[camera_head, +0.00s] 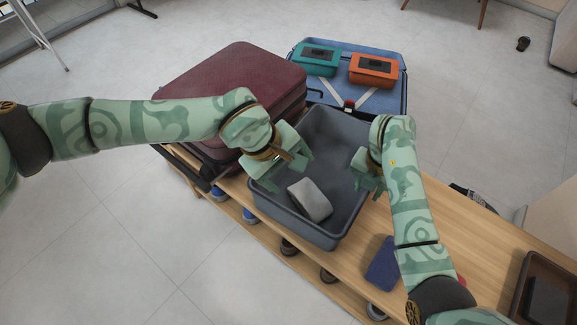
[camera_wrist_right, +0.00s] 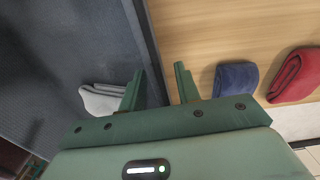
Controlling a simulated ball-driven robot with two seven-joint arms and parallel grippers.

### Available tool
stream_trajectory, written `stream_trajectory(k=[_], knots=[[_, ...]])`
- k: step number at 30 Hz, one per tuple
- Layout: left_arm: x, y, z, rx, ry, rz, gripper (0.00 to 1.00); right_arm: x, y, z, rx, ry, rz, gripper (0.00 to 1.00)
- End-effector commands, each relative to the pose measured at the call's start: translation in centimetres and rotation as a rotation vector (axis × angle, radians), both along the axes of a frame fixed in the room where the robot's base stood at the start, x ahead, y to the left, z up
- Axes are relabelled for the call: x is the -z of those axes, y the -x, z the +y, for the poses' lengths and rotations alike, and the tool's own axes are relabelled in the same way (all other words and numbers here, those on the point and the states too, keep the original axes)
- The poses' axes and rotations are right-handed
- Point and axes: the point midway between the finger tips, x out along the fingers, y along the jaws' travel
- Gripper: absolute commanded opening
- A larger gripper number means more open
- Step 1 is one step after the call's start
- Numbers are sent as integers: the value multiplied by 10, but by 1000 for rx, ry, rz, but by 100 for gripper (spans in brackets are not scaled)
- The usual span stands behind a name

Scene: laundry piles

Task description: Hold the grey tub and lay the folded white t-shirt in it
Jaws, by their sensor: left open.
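The grey tub (camera_head: 264,203) stands on a wooden bench; its wall also shows in the right wrist view (camera_wrist_right: 60,50). The folded white t-shirt (camera_head: 310,201) lies inside it on the tub floor, tilted in the picture, and shows again in the right wrist view (camera_wrist_right: 97,99). My left gripper (camera_head: 300,160) is open and empty above the tub, just behind the t-shirt. My right gripper (camera_head: 363,171) is at the tub's right rim. In its wrist view the fingers (camera_wrist_right: 159,72) are apart, with the rim between them and a gap beside the right finger.
A maroon suitcase (camera_head: 235,75) is left of the tub. Behind is an open blue suitcase (camera_head: 390,98) with a teal box (camera_head: 316,60) and an orange box (camera_head: 373,70). A folded blue cloth (camera_head: 382,264) and a red one (camera_wrist_right: 297,75) lie right of the tub. Shoes sit below the bench.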

Motion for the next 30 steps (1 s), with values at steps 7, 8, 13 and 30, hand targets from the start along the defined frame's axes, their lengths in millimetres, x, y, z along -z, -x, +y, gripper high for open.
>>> stream_trajectory(k=[7, 8, 13, 30], knots=[[0, 0, 0, 0, 0, 0, 79, -51, -2, -2, 2, 5, -7, 33], [0, 0, 0, 0, 0, 0, 79, -59, -2, -1, 2, 2, -9, 33], [0, 0, 0, 0, 0, 0, 79, -94, -5, -2, -3, 7, -19, 33], [0, 0, 0, 0, 0, 0, 79, -114, 0, 0, 1, 1, 0, 33]])
